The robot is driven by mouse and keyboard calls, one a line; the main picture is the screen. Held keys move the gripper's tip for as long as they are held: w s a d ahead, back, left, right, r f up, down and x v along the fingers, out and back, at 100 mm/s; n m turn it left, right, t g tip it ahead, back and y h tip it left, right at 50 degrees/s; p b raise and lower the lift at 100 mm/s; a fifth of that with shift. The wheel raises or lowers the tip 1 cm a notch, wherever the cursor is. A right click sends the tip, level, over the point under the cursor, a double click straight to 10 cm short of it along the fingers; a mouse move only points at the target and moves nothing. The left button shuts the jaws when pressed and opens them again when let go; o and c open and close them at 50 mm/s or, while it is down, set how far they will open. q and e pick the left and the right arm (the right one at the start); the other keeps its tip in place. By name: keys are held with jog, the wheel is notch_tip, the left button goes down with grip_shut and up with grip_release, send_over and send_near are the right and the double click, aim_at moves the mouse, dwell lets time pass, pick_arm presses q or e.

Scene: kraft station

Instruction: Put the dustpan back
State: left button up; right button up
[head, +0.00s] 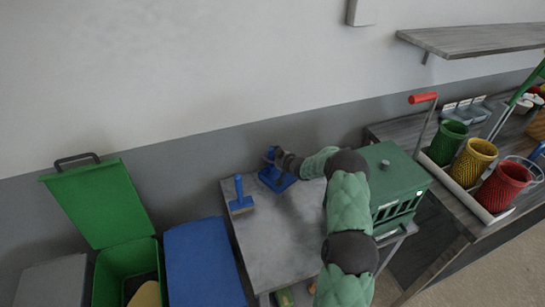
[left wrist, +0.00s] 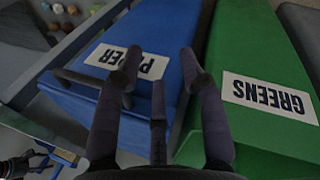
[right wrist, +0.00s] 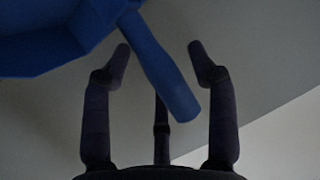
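The blue dustpan (head: 275,179) is at the back of the grey table, by the wall; I cannot tell whether it touches the tabletop. My right gripper (head: 284,161) is at its handle. In the right wrist view the dustpan's pan (right wrist: 45,38) is at the upper left and its handle (right wrist: 160,65) reaches between the two fingers of the right gripper (right wrist: 160,58). The fingers are apart, with gaps to the handle. My left gripper (left wrist: 158,68) is open and empty, above the bin lids in the left wrist view. It is outside the head view.
A blue hand brush (head: 241,197) is on the table (head: 275,235), left of the dustpan. A green box (head: 391,180) is to the right of my arm. Blue PAPER (left wrist: 168,25) and green GREENS (left wrist: 265,60) lids lie below my left gripper. The table's front middle is clear.

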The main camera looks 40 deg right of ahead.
jog(key=shift+r, duration=0.25)
pick_arm(q)
jog(key=shift+r+p, duration=0.75)
pick_arm(e)
jog(key=v, duration=0.7)
jog(key=shift+s, duration=0.25)
pick_arm(q)
jog(key=shift+c, duration=0.3)
